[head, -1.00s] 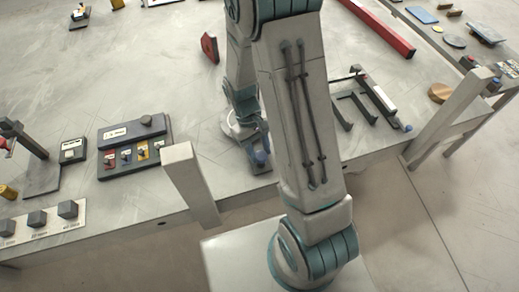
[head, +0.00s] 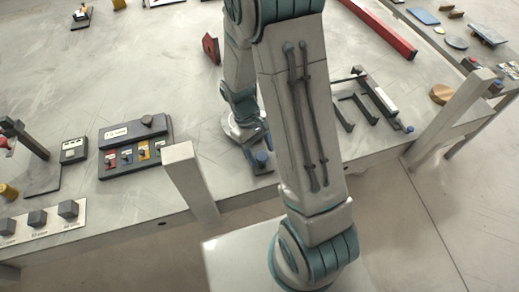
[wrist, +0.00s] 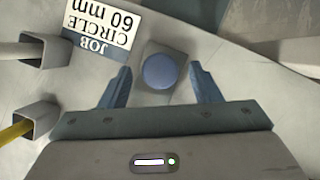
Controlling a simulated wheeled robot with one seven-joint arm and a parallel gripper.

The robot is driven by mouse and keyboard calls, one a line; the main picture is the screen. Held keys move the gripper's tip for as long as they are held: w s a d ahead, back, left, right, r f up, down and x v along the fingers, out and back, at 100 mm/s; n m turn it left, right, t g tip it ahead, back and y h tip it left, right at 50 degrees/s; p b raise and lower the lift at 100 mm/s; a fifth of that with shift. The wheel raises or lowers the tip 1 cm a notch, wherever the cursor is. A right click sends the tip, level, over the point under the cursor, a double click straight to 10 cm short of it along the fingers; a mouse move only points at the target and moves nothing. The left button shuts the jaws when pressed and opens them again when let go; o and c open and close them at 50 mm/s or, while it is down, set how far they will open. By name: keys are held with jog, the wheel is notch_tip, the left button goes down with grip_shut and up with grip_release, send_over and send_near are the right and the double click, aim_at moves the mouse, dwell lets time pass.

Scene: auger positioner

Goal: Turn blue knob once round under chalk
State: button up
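The blue knob (wrist: 160,71) is a round cap on a small grey block, at the upper middle of the wrist view. In the head view the knob (head: 262,159) shows near the table's front edge, just below my gripper. My gripper (wrist: 160,68) is open. Its two blue fingers stand apart to the left and right of the knob, with a visible gap on each side. A card reading "JOB CIRCLE 60 mm" (wrist: 101,24) lies up and left of the knob. I cannot pick out the chalk with certainty.
A white rod (wrist: 18,51) and a yellow rod (wrist: 15,131) sit in grey square sockets left of my gripper in the wrist view. A switch panel (head: 134,147) stands left of my arm. A grey post (head: 190,180) rises at the table's front edge.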

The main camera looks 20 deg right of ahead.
jog(key=v, duration=1.3)
jog(key=shift+a+r, duration=0.15)
jog(key=shift+r, duration=0.2)
jog(key=shift+w, duration=0.15)
notch_tip(320, 180, up, 5)
jog(key=m+t+y, duration=0.1)
jog(key=m+t, duration=0.1)
jog(key=t, duration=0.1)
send_over(258, 155)
jog(key=s+d+r+m+t, duration=0.1)
jog(key=s+r+m+t, duration=0.2)
jog(key=s, duration=0.5)
jog(key=shift+r+t+y, duration=0.15)
jog(key=shift+t+y, duration=0.25)
jog(key=shift+t, duration=0.1)
jog(key=shift+w, duration=0.1)
